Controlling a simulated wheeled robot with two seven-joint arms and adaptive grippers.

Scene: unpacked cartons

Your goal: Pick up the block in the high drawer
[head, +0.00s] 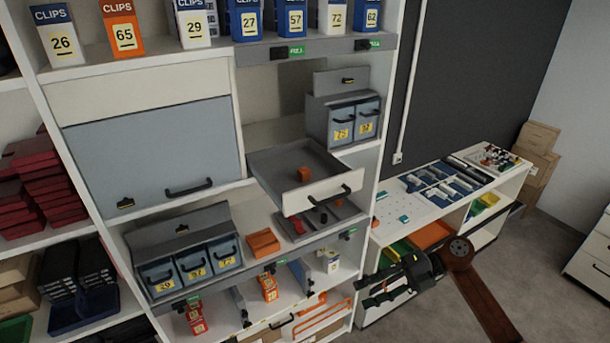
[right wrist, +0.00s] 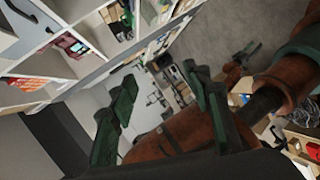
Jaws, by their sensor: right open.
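The high drawer (head: 330,192) is pulled out of the shelf unit in the head view, with a black handle on its pale front. The block does not show clearly in that view.
A lower drawer (head: 325,217) with several small items is open just below. Small blue bins (head: 355,122) stand behind the high drawer to the right. An orange box (head: 263,242) sits on the shelf below left. The floor (head: 420,320) at right is mostly clear.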

